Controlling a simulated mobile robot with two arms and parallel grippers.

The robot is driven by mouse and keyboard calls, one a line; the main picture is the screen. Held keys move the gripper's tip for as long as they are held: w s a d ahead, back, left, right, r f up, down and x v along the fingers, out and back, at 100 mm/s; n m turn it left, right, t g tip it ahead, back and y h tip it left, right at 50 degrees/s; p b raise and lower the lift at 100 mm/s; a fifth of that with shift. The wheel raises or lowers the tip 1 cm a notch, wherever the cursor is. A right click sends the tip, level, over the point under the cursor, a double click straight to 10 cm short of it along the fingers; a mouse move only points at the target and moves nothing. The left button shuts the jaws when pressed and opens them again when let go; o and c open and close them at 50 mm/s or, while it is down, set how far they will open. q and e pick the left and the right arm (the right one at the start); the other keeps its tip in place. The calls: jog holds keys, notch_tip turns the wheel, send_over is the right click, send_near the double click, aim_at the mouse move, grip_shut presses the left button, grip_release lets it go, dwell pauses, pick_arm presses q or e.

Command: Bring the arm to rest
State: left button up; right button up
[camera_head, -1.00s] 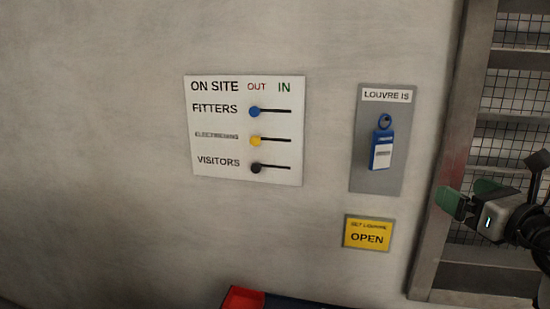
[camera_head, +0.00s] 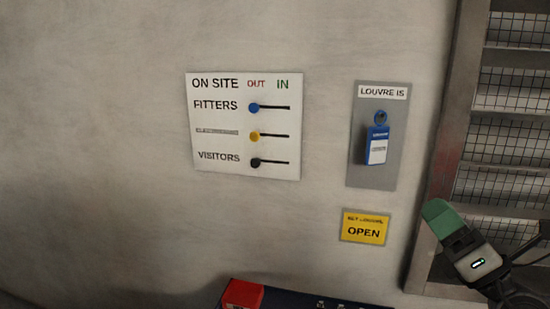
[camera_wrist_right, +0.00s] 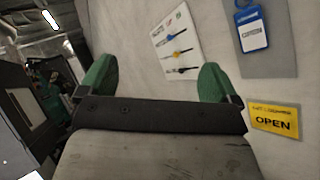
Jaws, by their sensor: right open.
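My right gripper (camera_head: 440,215) shows at the lower right of the head view, in front of the louvre frame's edge, with green fingertips. In the right wrist view its two green fingers (camera_wrist_right: 157,82) stand wide apart with nothing between them. A blue tag (camera_head: 376,145) hangs on a grey plate (camera_head: 358,170) marked "LOUVRE IS", clear of the gripper. A yellow sign (camera_head: 366,227) reading "OPEN" is on the wall below it, left of the gripper. My left gripper is not in view.
A white "ON SITE" board (camera_head: 215,150) with three sliders is on the wall, all knobs at the left, OUT end. The metal louvre (camera_head: 500,150) fills the right edge. A red object (camera_head: 242,294) and a dark blue surface are at the bottom. The left wall is bare.

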jog(key=s+d+f+m+g+h, duration=0.2)
jog(key=f+m+h, duration=0.4)
jog(key=f+m, duration=0.4)
jog(key=s+d+f+m+g+h, duration=0.1)
jog(key=s+f+m+g+h, duration=0.15)
jog(key=f+m+h, duration=0.7)
jog(key=s+d+f+m+g+h, duration=0.2)
jog(key=s+f+m+h, duration=0.3)
jog(key=m, duration=0.9)
jog(key=s+a+f+m+g+y, duration=0.1)
jog(key=s+a+f+g+y, duration=0.8)
jog(key=s+f, duration=0.55)
notch_tip(320, 180, down, 26)
jog(key=a+g+h, duration=0.1)
jog(key=g+h, duration=0.1)
jog(key=g, duration=0.1)
jog(key=s+d+f, duration=0.3)
jog(key=s+f, duration=1.3)
jog(key=shift+f+g, duration=0.35)
jog(key=shift+g, duration=0.1)
